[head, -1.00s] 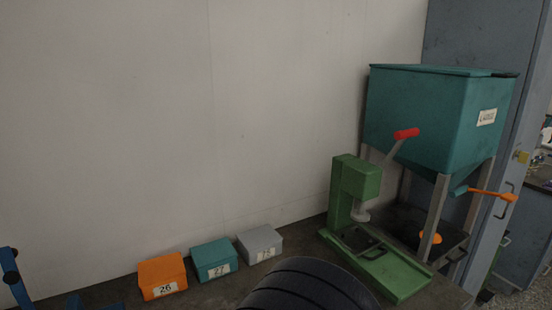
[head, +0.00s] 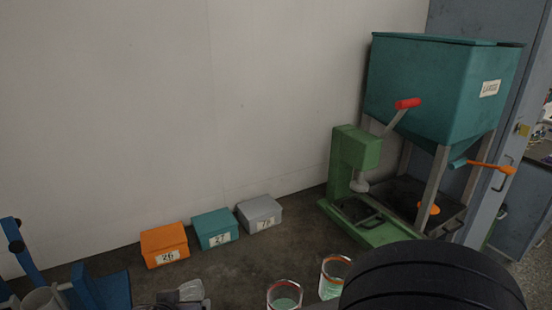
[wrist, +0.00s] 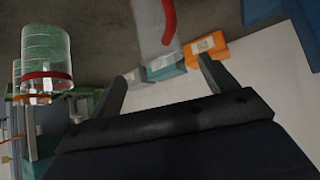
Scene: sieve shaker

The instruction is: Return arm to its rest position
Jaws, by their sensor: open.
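My gripper (wrist: 162,84) shows in the wrist view with its two dark fingers spread apart and nothing between them. It is above the bench, and the view appears upside down. My black ribbed arm link (head: 432,280) fills the lower right of the head view, where the gripper itself is out of sight. A clear glass with a red band and green contents (wrist: 46,55) is at the upper left of the wrist view, apart from the fingers. A pale object with a red curved edge (wrist: 150,25) is at top centre; I cannot tell what it is.
Orange (head: 164,245), teal (head: 214,229) and grey (head: 259,214) boxes stand along the wall. Two glasses (head: 284,296) (head: 334,276) are at the front. A green press (head: 357,165) and a teal hopper (head: 440,95) stand right. Blue equipment (head: 100,288) is lower left.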

